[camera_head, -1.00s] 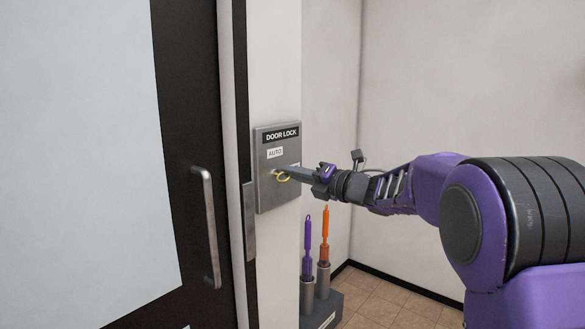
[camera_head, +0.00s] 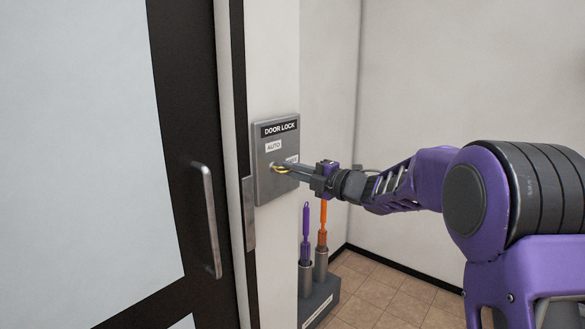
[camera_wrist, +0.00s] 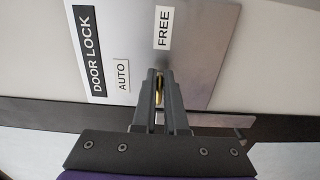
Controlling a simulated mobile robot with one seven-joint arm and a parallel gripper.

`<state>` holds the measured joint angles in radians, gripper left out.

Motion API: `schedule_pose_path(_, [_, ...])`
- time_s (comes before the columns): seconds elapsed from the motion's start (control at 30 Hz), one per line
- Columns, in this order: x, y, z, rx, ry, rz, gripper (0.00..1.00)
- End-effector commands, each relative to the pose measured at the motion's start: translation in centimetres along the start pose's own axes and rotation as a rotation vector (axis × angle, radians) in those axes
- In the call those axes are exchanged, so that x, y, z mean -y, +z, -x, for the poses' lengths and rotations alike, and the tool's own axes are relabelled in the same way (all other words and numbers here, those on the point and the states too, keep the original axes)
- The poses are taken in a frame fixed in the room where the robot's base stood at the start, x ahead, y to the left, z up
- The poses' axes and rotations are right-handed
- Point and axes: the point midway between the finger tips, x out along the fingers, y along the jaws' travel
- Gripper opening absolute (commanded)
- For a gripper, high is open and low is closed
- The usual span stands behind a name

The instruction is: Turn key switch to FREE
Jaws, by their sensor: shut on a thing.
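The grey DOOR LOCK panel (camera_head: 265,184) is on the wall beside the door, and it fills the top of the wrist view (camera_wrist: 205,75). It carries an AUTO label (camera_wrist: 122,75) and a FREE label (camera_wrist: 163,27). My gripper (camera_head: 288,169) is at the panel, shut on the brass-coloured key (camera_head: 277,168) of the key switch. In the wrist view the key (camera_wrist: 158,88) shows as a thin yellow strip between my fingertips (camera_wrist: 159,80). The switch face is mostly hidden by the fingers, so I cannot tell its exact angle.
A dark-framed door with a metal handle (camera_head: 207,220) is to the left. Below the panel, a grey holder (camera_head: 320,297) carries a purple tool (camera_head: 306,235) and an orange tool (camera_head: 323,225). The tiled floor (camera_head: 375,290) to the right is clear.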

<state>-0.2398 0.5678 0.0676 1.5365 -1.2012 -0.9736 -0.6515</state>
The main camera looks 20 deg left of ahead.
Motion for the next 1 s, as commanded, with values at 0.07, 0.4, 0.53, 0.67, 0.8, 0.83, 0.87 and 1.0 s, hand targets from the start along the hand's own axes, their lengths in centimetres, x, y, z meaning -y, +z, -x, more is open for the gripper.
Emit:
schedule_pose_path(0.07, [0.09, -0.03, -0.01, -0.001, -0.001, -0.007, 0.0])
schedule_pose_path(0.4, [0.13, -0.04, -0.01, -0.001, -0.001, -0.008, 0.0])
schedule_pose_path(0.53, [0.1, -0.04, -0.01, -0.001, -0.001, -0.008, 0.32])
schedule_pose_path(0.67, [0.07, -0.03, -0.01, 0.0, 0.0, -0.007, 0.4])
schedule_pose_path(0.8, [0.05, -0.02, -0.01, 0.0, 0.0, -0.007, 0.4])
schedule_pose_path(0.83, [0.04, -0.02, 0.0, 0.0, 0.0, -0.006, 0.4])
schedule_pose_path(0.87, [0.04, -0.01, 0.04, 0.0, 0.0, -0.006, 0.4])
schedule_pose_path(1.0, [0.04, 0.05, 0.98, 0.001, 0.0, -0.006, 0.4])
